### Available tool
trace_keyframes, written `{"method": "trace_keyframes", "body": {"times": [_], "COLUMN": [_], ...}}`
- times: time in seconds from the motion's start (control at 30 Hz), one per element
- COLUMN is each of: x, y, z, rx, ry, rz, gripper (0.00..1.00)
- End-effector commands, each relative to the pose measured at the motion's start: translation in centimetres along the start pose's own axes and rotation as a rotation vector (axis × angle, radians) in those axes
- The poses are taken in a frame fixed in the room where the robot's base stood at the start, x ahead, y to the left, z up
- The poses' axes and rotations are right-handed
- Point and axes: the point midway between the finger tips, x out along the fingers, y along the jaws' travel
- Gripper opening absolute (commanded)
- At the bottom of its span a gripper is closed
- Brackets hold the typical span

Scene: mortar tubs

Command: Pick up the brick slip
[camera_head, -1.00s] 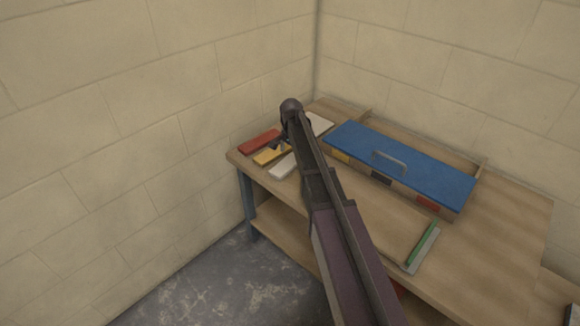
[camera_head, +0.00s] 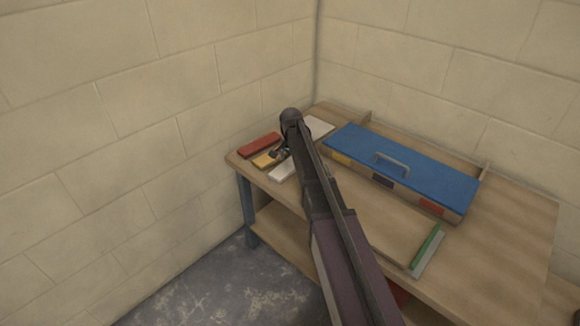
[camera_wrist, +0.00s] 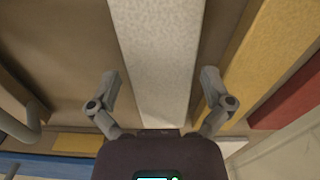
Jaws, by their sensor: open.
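Several flat slabs lie on the bench: a red one (camera_head: 259,145), a yellow one (camera_head: 265,160), a pale one (camera_head: 283,172) and another pale one (camera_head: 321,128) farther back. The frames do not show which is called the brick slip. My gripper (camera_head: 281,153) is above the slabs in the head view, its fingers small there. In the wrist view my gripper (camera_wrist: 160,75) is open and empty. A pale speckled slab (camera_wrist: 158,45) runs lengthwise between its fingers; I see no contact. The yellow slab (camera_wrist: 262,60) and red slab (camera_wrist: 292,98) lie to the right.
A blue-lidded box (camera_head: 410,168) with a grey handle and coloured front patches stands right of the slabs. A green-and-grey tool (camera_head: 427,252) lies at the front edge of the wooden bench (camera_head: 505,235). Block walls (camera_head: 150,90) close off the left and back.

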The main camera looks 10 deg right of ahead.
Motion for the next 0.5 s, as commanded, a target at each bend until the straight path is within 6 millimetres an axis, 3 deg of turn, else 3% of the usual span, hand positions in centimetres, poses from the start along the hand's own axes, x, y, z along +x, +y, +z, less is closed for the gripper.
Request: {"method": "trace_keyframes", "body": {"times": [0.07, 0.33, 0.5], "x": [0.0, 0.01, 0.0], "y": [0.01, 0.03, 0.05], "z": [-0.01, -0.02, -0.03], "rx": [0.0, 0.0, 0.001], "ry": [0.0, 0.0, 0.0], "rz": [0.0, 0.0, 0.001], "gripper": [1.0, 0.23, 0.2]}}
